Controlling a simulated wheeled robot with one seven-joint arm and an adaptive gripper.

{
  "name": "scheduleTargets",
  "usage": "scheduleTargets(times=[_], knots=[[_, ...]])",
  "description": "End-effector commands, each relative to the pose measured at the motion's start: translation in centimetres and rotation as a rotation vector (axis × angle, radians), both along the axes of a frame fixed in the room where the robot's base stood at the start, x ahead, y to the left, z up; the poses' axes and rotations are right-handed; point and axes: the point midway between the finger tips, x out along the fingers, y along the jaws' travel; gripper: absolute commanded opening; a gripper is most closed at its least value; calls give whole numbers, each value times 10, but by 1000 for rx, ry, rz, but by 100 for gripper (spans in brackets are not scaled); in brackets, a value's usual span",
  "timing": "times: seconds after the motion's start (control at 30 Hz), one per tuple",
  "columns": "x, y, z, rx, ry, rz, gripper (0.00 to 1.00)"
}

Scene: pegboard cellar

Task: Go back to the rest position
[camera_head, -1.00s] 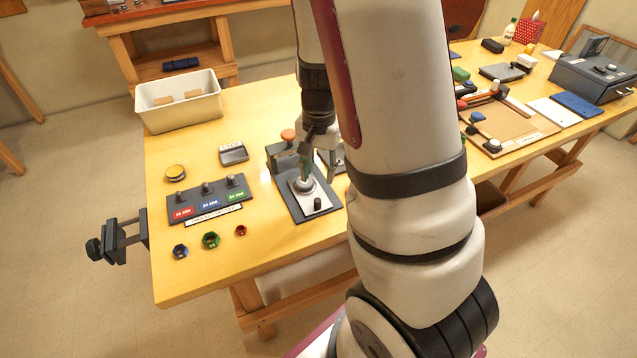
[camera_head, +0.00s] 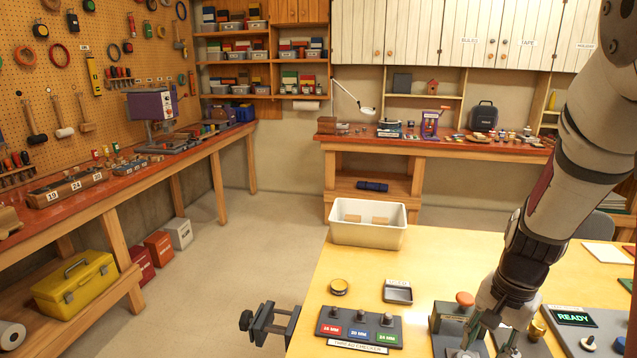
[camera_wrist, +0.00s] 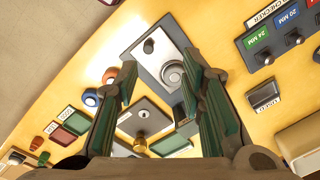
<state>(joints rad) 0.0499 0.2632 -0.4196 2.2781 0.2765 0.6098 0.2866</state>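My gripper (camera_head: 478,330) hangs at the lower right of the head view, over a dark fixture with an orange knob (camera_head: 464,299) on the yellow worktable (camera_head: 440,259). In the wrist view my gripper (camera_wrist: 159,66) is open, its two green-padded fingers well apart with nothing held between them. Behind the fingers a light plate (camera_wrist: 155,55) with a round silver button (camera_wrist: 172,73) and a black knob (camera_wrist: 148,46) lies on the fixture. The gap between fingers and plate is hard to judge.
A white bin (camera_head: 368,234) stands at the table's back left. A three-colour size checker (camera_head: 358,330), a grey tray (camera_head: 398,292) and a vise (camera_head: 268,325) are left of the gripper. A lit READY panel (camera_head: 574,317) is close on its right. Open floor lies left.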

Motion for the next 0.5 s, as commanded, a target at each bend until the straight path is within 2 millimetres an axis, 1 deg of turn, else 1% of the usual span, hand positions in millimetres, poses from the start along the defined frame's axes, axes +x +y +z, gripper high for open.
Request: scheduleTargets(times=[0.03,0.13,0.23,0.3,0.37,0.5], knots=[[1,12,18,9,-35,49,36],[-4,36,49,20,-90,160,36],[-12,58,79,17,-144,277,36],[-21,73,99,8,-181,357,36],[-30,84,115,-4,-210,427,36],[-54,107,147,-53,-276,584,36]])
